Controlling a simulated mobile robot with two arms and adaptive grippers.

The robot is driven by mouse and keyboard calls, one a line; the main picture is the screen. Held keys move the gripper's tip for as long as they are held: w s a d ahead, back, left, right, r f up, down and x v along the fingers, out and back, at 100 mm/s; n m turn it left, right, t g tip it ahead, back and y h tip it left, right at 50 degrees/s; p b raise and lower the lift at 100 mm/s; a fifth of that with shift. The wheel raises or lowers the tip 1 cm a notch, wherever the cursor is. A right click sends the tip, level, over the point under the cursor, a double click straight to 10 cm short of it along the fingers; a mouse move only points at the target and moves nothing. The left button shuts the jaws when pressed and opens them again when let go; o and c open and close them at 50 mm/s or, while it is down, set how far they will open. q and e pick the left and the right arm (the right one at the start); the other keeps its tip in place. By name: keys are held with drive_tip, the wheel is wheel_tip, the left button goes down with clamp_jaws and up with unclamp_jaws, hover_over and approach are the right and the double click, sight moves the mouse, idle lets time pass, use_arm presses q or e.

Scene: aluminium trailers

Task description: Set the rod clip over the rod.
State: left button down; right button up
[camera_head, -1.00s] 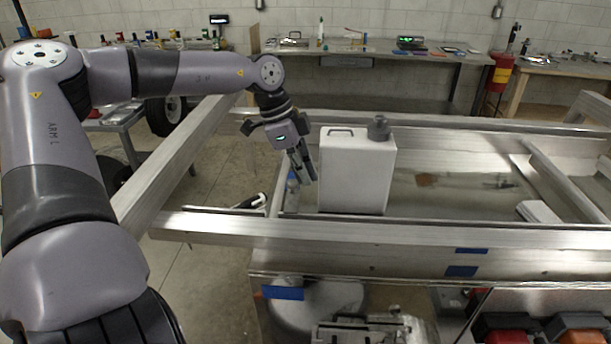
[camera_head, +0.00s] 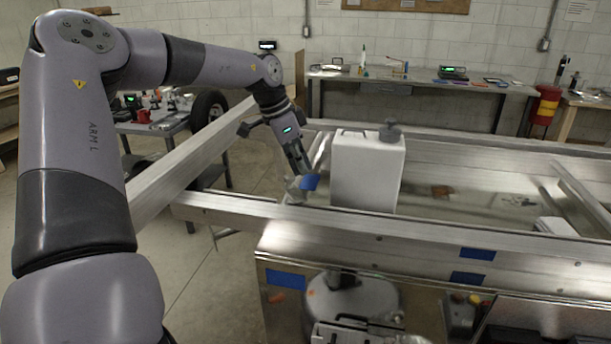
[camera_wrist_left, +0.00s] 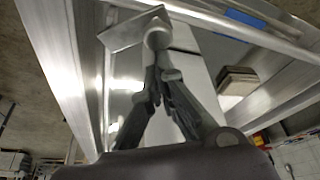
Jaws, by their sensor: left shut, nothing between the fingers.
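My left gripper (camera_head: 303,172) reaches down beside the white tank, its fingers closed together with nothing held. In the left wrist view the closed fingers (camera_wrist_left: 155,85) point at a small rounded grey piece (camera_wrist_left: 157,38) beside a flat metal plate (camera_wrist_left: 133,33). I cannot tell whether they touch it. A slim silvery piece (camera_head: 320,150) slants between the gripper and the tank, and a blue patch (camera_head: 310,182) shows at the fingertips. I cannot clearly tell which of these parts is the rod or the rod clip. My right gripper is not in view.
The white tank (camera_head: 367,172) with a dark cap stands close right of the gripper. Aluminium trailer rails (camera_head: 400,228) run in front and behind. Workbenches (camera_head: 420,82) line the back wall. Open floor (camera_head: 205,260) lies at the left.

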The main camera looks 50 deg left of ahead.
sight(287, 178)
use_arm(q)
drive_tip(key=shift+s+a+f, duration=0.25)
drive_tip(key=shift+s+a, duration=0.1)
drive_tip(key=shift+a, duration=0.25)
drive_tip(key=shift+s+a+b, duration=0.3)
drive_tip(key=shift+s+b, duration=0.05)
drive_tip(key=shift+s, duration=0.25)
drive_tip(key=shift+s+a+b, duration=0.1)
drive_tip(key=shift+s+b, duration=0.2)
drive_tip(key=shift+s, duration=0.4)
drive_tip(key=shift+s+r, duration=0.1)
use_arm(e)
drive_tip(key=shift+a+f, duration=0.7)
use_arm(q)
drive_tip(key=shift+s, duration=0.15)
drive_tip(key=shift+a, duration=0.1)
